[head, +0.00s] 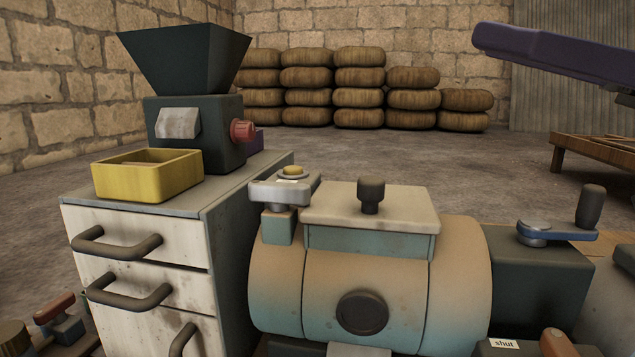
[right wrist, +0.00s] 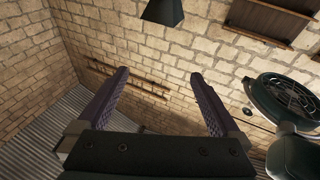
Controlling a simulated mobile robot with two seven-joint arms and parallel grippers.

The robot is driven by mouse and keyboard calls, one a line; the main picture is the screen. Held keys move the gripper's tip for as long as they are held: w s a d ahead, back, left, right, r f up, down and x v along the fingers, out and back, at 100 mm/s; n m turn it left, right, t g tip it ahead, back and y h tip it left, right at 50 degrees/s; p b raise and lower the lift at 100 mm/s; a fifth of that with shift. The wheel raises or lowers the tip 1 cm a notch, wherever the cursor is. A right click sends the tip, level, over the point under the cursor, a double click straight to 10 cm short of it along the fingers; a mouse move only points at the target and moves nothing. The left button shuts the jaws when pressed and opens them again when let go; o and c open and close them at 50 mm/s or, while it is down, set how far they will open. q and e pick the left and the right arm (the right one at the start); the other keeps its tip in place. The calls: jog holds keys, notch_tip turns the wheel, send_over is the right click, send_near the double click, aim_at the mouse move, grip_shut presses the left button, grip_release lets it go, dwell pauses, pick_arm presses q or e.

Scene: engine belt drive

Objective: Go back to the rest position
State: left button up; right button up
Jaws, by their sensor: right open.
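My right gripper (right wrist: 159,76) is open and empty in the right wrist view, its two purple fingers well apart with only the brick wall behind them. In the head view a purple finger of my right gripper (head: 500,45) shows at the upper right, held high and clear of the machine. My left gripper is not in view. The rounded engine housing (head: 465,280), tan and teal, stands at the front centre with a lid (head: 395,205) on top. The lid's dark knob (head: 371,194) points up.
A white drawer cabinet (head: 140,265) carries a yellow tray (head: 150,180) and a dark hopper machine (head: 190,120). A blue lever (head: 560,232) with a dark handle sits right of the housing. Stacked round bales (head: 360,85) stand by the back wall. The floor between is clear.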

notch_tip(320, 180, down, 6)
jog(key=s+d+r+m+t+h+p, duration=0.1)
jog(key=s+d+m+t+h+p, duration=0.15)
jog(key=m+h+p, duration=1.15)
jog(key=s+f+n+g+h+p, duration=0.25)
jog(key=s+g, duration=0.25)
jog(key=s, duration=0.5)
jog(key=s+f+n+g+h+p, duration=0.1)
jog(key=s+f+n+g+p, duration=0.15)
jog(key=s+g, duration=0.45)
pick_arm(q)
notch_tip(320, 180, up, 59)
jog(key=p, duration=3.7)
jog(key=shift+p, duration=0.3)
pick_arm(e)
jog(key=s+r+t, duration=0.1)
jog(key=s+r, duration=0.2)
jog(key=r, duration=3.4)
jog(key=shift+r+m, duration=0.3)
jog(key=shift+r, duration=0.1)
jog(key=shift+a+t+y, duration=0.1)
jog(key=shift+t+y, duration=0.15)
